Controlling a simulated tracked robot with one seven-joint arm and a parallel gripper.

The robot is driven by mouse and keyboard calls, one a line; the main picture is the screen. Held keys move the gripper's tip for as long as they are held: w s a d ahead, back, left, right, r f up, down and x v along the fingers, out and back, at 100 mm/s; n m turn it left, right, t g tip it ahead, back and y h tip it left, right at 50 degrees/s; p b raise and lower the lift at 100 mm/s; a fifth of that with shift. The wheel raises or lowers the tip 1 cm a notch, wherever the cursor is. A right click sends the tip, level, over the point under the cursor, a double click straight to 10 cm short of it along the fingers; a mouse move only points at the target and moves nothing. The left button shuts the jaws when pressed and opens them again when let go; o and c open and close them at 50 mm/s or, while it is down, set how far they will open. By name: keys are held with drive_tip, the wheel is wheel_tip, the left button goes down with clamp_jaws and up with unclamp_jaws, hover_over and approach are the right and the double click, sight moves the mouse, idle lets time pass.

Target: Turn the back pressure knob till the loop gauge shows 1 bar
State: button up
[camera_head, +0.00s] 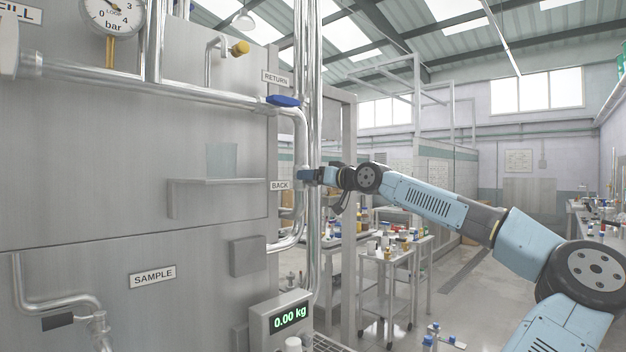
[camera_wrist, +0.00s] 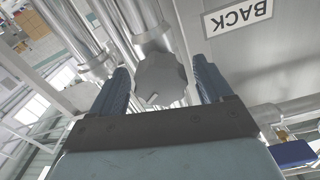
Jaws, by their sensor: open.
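The back pressure knob (camera_wrist: 158,78) is a grey, lobed knob on a steel pipe, close to the BACK label (camera_wrist: 238,15) in the wrist view. My gripper (camera_wrist: 161,72) is open, with one blue finger on each side of the knob. I cannot tell whether either finger touches it. In the head view my gripper (camera_head: 306,175) is at the vertical pipes right of the BACK label (camera_head: 280,186), and I cannot make out the knob there. The loop gauge (camera_head: 113,14) is cut by the top edge; its needle is too small to read surely.
A blue valve handle (camera_head: 283,100) sits above my gripper under the RETURN label (camera_head: 276,79). Steel pipes (camera_head: 315,230) run close beside the gripper. A scale display (camera_head: 288,318) reads 0.00 kg below. Carts with bottles (camera_head: 392,250) stand behind.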

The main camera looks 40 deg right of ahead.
drive_tip(key=c, duration=1)
drive_tip(key=shift+n, duration=0.4)
drive_tip(key=o, duration=1)
drive_tip(key=s+d, duration=0.1)
drive_tip(key=s, duration=1.2)
drive_tip(key=shift+s, duration=0.4)
